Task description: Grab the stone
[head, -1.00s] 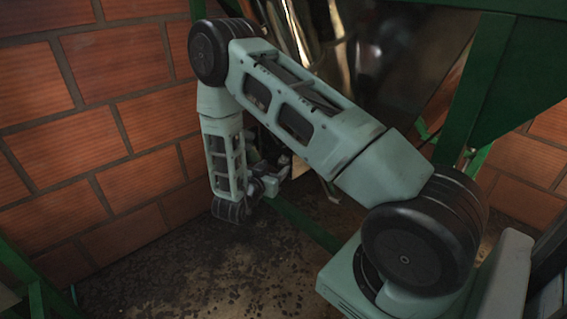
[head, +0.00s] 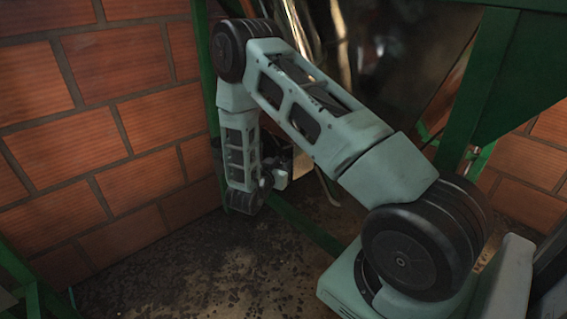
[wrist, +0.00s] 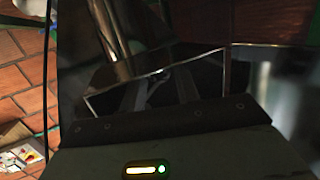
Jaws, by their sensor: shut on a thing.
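My gripper (head: 280,178) is at the end of my bent arm, beside the green frame, partly hidden by my forearm in the head view. In the wrist view my gripper (wrist: 152,92) is dark, with greyish finger shapes in front of its body. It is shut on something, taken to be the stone. The stone's outline is lost in the dark and cannot be made out clearly in either view.
A brick wall (head: 90,120) stands at the left. Green frame beams (head: 480,90) and a dark metal hopper (head: 405,50) are at the right and back. The dirty floor (head: 210,270) is strewn with dark bits. A colourful paper (wrist: 20,150) shows in the wrist view.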

